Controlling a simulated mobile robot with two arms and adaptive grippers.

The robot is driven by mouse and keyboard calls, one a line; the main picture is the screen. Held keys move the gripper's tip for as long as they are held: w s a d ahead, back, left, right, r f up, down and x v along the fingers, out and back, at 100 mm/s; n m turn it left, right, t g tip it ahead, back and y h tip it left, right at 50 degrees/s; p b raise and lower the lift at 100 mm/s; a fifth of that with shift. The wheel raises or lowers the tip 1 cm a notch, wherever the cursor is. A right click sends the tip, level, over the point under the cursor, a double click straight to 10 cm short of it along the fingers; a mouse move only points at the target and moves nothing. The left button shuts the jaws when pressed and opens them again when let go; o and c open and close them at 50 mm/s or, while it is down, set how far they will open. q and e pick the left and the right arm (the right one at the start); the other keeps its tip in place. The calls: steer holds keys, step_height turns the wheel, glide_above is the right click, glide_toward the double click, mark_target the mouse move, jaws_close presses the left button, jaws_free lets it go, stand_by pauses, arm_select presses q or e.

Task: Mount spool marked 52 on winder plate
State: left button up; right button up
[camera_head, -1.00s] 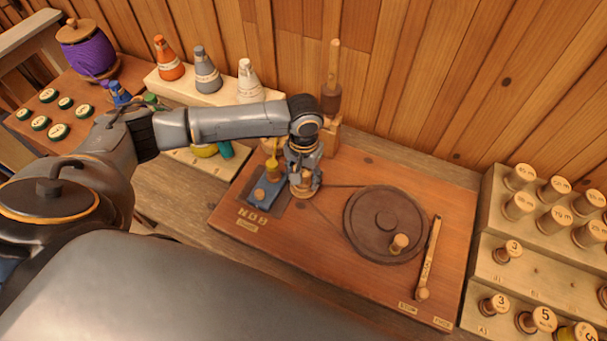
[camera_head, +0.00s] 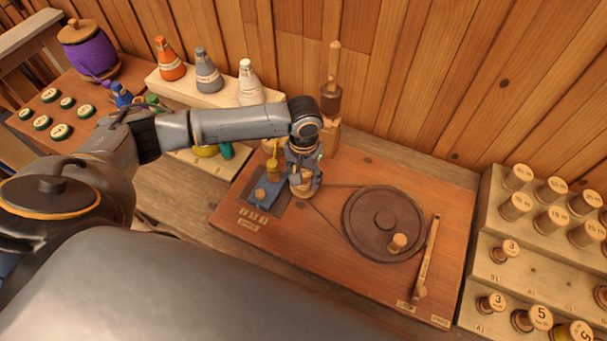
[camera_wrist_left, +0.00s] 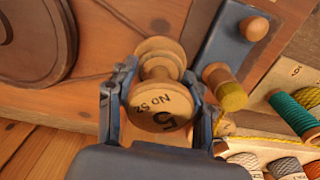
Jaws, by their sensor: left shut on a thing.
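In the head view the left gripper (camera_head: 304,182) is over the left part of the wooden winder board (camera_head: 300,225), beside the blue block (camera_head: 265,194). Round wooden discs show past the spool in the wrist view; I cannot tell whether the spool touches the winder plate, which the gripper and spool hide. My right gripper is out of view.
A large dark wheel (camera_head: 384,223) with a knob and a wooden lever (camera_head: 428,258) are on the board's right. A stepped rack (camera_head: 510,245) of spools is at the right. Thread cones (camera_head: 208,70) stand behind. An upright wooden post (camera_head: 331,85) rises near the gripper.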

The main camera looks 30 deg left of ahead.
mark_target(303, 169)
arm_select(q)
steer(key=shift+f, duration=0.6)
steer(key=o, duration=0.9)
steer(key=shift+r, duration=0.1)
step_height(303, 169, up, 8)
steer(key=p, duration=0.9)
steer(key=shift+r+p, duration=0.25)
steer(key=shift+p, duration=0.1)
steer(key=shift+r+p, duration=0.3)
steer(key=shift+r, duration=0.9)
steer(key=shift+s, duration=0.1)
